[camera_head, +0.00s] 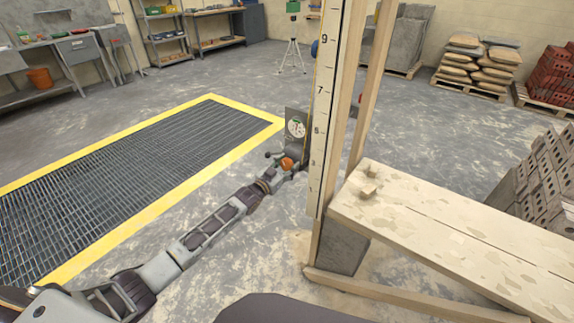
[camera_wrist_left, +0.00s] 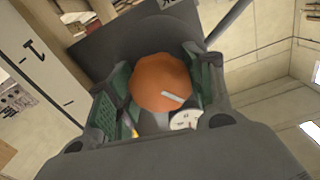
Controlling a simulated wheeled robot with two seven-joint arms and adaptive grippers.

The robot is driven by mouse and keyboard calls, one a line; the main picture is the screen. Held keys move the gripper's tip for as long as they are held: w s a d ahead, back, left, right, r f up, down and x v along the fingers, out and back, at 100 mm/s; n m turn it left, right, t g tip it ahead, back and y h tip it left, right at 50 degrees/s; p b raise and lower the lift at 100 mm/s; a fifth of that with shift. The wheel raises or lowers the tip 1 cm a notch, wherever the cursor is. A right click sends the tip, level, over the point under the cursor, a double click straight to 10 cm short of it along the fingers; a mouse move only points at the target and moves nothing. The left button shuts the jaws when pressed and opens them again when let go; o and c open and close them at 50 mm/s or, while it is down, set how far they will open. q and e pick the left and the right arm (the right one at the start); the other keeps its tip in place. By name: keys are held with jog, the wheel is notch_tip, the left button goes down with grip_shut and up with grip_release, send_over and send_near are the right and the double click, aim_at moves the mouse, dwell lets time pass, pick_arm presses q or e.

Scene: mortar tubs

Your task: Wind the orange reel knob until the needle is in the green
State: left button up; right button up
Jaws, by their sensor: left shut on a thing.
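The orange reel knob (camera_head: 287,163) is on a grey unit beside the tall white graduated board (camera_head: 327,100). In the left wrist view the knob (camera_wrist_left: 158,78) fills the middle, with a short white mark on its face. My left gripper (camera_head: 280,161) is shut on the knob; its green-padded fingers (camera_wrist_left: 160,88) stand on either side of it. The needle is too small to read. My right gripper is out of view.
A plank bench (camera_head: 450,235) stands right of the wooden posts, with small chips on it. A floor grating with a yellow border (camera_head: 240,104) lies left of my arm. Stacked blocks, sacks (camera_head: 480,62) and shelves (camera_head: 165,35) stand further back. Open floor lies between.

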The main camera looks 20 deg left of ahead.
pick_arm(q)
jog(key=o, duration=1)
jog(key=shift+o, duration=0.2)
jog(key=shift+s, duration=0.15)
jog(key=v, duration=1.1)
jog(key=shift+s+a, duration=0.15)
jog(key=shift+s, duration=0.15)
dwell(0.7)
